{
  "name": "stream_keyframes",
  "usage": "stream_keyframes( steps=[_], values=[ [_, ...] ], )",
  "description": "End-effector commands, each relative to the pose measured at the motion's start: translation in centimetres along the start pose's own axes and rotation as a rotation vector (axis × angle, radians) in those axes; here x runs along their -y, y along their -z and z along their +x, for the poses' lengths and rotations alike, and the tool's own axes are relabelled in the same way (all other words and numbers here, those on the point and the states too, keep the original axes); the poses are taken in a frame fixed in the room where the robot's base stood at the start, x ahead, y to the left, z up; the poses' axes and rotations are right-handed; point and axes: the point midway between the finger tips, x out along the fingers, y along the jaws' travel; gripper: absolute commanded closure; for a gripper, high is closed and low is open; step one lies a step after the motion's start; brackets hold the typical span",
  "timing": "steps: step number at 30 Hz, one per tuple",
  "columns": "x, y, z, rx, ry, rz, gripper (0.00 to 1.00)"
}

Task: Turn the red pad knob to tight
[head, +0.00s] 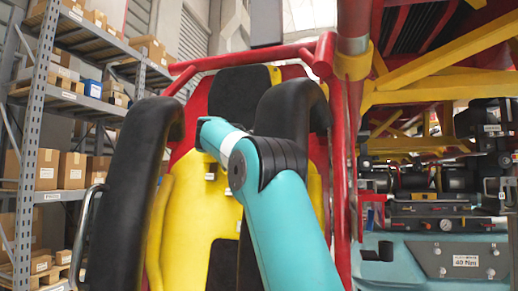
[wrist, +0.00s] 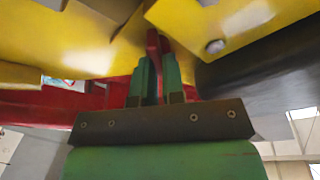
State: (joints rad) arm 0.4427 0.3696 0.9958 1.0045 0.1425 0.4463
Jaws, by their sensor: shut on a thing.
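In the wrist view, my gripper (wrist: 157,62) has its two green fingers close together on a narrow red piece, the red pad knob (wrist: 153,42). The knob sits among yellow parts of the seat and stands up between the fingertips. Its lower part is hidden by the fingers, and no tight or loose marking on it can be read. In the head view, my teal arm reaches to the coaster seat (head: 190,240); my gripper and the knob are hidden there.
Black padded restraints stand left (head: 140,175) and right (head: 300,105) of the seat. A red frame post (head: 342,160) rises at its right. Shelves with boxes (head: 60,85) stand at the left. A teal case labelled 40 Nm (head: 465,260) is at the lower right.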

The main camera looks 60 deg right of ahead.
Motion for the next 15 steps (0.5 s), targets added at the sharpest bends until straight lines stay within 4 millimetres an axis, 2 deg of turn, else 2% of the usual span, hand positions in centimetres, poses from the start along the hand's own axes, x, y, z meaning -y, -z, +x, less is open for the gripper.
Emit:
stream_keyframes(
  steps=[1,3,4,15],
  values=[
    [0.00,0.04,0.00,-0.001,0.000,0.000,0.86],
    [0.00,0.05,-0.01,-0.001,0.000,-0.001,0.70],
    [0.00,0.04,-0.01,-0.001,0.000,-0.001,0.65],
    [-0.01,-0.11,-0.62,0.000,0.002,-0.001,0.65]
  ],
)
